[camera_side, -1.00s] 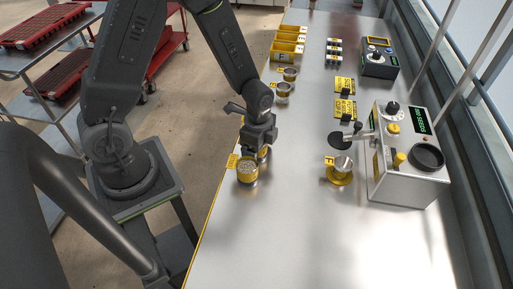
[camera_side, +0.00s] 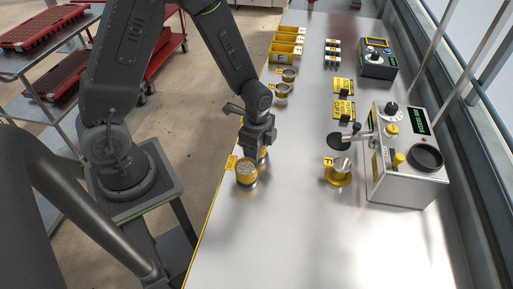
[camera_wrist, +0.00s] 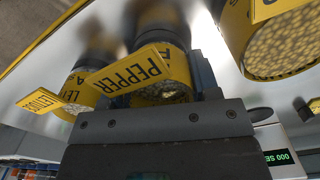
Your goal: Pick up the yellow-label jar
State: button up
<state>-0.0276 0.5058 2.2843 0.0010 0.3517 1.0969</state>
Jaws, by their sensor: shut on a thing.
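My gripper (camera_side: 258,146) is over the left edge of the steel bench in the side view, pointing down. It is shut on the yellow-label jar marked PEPPER (camera_wrist: 160,93), which sits between the fingers in the wrist view. Pale seeds show in its mouth. In the side view this jar is mostly hidden by the gripper; a bit of yellow (camera_side: 263,154) shows below the jaws. I cannot tell whether it touches the bench. Another yellow-banded jar full of seeds (camera_side: 246,178) stands close in front. It seems to be the jar at the right in the wrist view (camera_wrist: 236,35).
A LETTUCE tag (camera_wrist: 42,101) and its jar show left in the wrist view. Two small jars (camera_side: 283,92) and yellow bins (camera_side: 287,50) stand farther back. A seeder machine (camera_side: 405,165) and a yellow-based cup (camera_side: 339,178) are at right. The near bench (camera_side: 310,240) is clear.

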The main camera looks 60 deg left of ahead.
jog(key=shift+r, duration=0.5)
jog(key=r, duration=0.2)
jog(key=a+r, duration=0.1)
jog(key=shift+s+a+r, duration=0.1)
jog(key=shift+s+r, duration=0.1)
jog(key=shift+r, duration=0.2)
jog(key=s+a+r, duration=0.4)
jog(key=a+r, duration=0.2)
jog(key=a, duration=0.3)
jog(key=w+d+n, duration=0.3)
jog(key=w+n, duration=0.3)
jog(key=w, duration=0.1)
jog(key=w+d+f+n, duration=0.1)
jog(key=w+d+n, duration=0.2)
jog(key=w+n, duration=0.3)
jog(key=shift+w, duration=0.85)
jog(key=shift+d+f, duration=0.1)
